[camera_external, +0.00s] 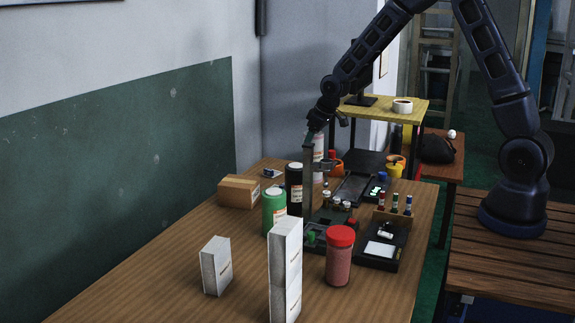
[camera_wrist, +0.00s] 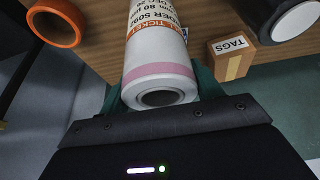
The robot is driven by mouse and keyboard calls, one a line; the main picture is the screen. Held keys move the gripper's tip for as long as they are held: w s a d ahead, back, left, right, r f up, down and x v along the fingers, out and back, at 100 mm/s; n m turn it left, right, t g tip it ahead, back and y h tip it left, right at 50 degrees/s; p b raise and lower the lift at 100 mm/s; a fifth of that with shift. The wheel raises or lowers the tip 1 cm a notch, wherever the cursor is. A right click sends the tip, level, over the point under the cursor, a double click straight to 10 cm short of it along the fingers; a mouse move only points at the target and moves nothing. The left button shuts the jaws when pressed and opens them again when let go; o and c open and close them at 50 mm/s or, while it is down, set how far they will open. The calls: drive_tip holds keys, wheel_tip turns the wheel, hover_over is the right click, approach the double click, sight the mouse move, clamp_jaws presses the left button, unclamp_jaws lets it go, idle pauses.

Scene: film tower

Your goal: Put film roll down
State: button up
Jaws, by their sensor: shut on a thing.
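The film roll (camera_external: 319,146) is a white cylinder with a pink band and printed label. In the wrist view the roll (camera_wrist: 160,55) fills the upper middle, its hollow end facing the camera. Teal fingers show at both sides of that end. My gripper (camera_external: 317,127) is shut on the roll's upper end and points down over the far part of the wooden table (camera_external: 165,262). The roll hangs upright below it, behind a grey upright post (camera_external: 308,185). Its lower end is partly hidden, so I cannot tell whether it touches anything.
A black bottle (camera_external: 294,188), a green bottle (camera_external: 274,212) and a cardboard box (camera_external: 238,192) stand left of the roll. Black trays (camera_external: 381,262), a red-lidded jar (camera_external: 340,262) and white boxes (camera_external: 286,272) are nearer. An orange ring-like object (camera_wrist: 55,22) is close by.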

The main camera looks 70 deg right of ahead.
drive_tip(key=shift+f, duration=2.2)
drive_tip(key=o, duration=1.9)
drive_tip(key=shift+c, duration=0.2)
